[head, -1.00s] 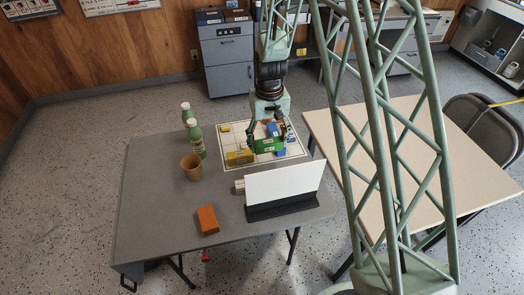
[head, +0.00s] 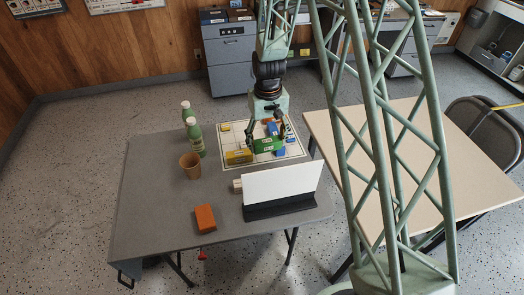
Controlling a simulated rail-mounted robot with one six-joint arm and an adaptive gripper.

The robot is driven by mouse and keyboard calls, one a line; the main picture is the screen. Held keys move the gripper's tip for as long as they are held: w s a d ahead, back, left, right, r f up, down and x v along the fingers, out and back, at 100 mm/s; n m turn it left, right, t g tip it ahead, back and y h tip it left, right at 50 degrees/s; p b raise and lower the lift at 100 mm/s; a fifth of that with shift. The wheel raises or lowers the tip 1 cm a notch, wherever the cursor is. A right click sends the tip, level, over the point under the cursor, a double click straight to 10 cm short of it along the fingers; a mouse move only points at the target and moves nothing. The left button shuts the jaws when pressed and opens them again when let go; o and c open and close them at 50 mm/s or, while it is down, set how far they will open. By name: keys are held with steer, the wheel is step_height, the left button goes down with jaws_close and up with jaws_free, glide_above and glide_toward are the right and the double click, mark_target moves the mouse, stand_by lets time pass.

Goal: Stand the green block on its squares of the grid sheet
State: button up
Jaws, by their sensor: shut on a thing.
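The green block (head: 266,145) is in my gripper (head: 267,138), just above or at the right-middle part of the grid sheet. I cannot tell whether it touches the sheet. My gripper is shut on it from above. The white grid sheet (head: 230,139) lies at the back of the grey table. A yellow block (head: 239,157) lies on the sheet to the left of the green block. A small yellow piece (head: 225,128) is at the sheet's far left. Blue blocks (head: 279,152) stand close on the right of the green block. An orange piece behind it is partly hidden by my gripper.
A white upright panel on a black base (head: 280,189) stands in front of the sheet. Two green bottles (head: 195,138) and a brown cup (head: 190,165) stand to the left. An orange brick (head: 205,218) lies near the front. The grey table's left side (head: 145,210) is clear.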

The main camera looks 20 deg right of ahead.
steer(key=w+n, duration=0.1)
steer(key=n+b, duration=0.1)
steer(key=n, duration=0.1)
steer(key=shift+w+n, duration=0.3)
steer(key=shift+w, duration=0.1)
steer(key=w+n+b, duration=0.1)
steer(key=w+n, duration=0.1)
steer(key=n, duration=0.2)
steer(key=w+r+n+b, duration=0.1)
steer(key=n, duration=0.4)
steer(key=w+n+b, duration=0.1)
steer(key=w+n, duration=0.1)
steer(key=n, duration=0.2)
steer(key=shift+w+r+n, duration=0.25)
steer(key=shift+w+n, duration=0.05)
steer(key=shift+w, duration=0.05)
steer(key=shift+f+b, duration=0.65)
steer(key=shift+f, duration=2.45)
steer(key=shift+f, duration=0.15)
steer(key=shift+f+b, duration=0.35)
steer(key=shift+f, duration=1.35)
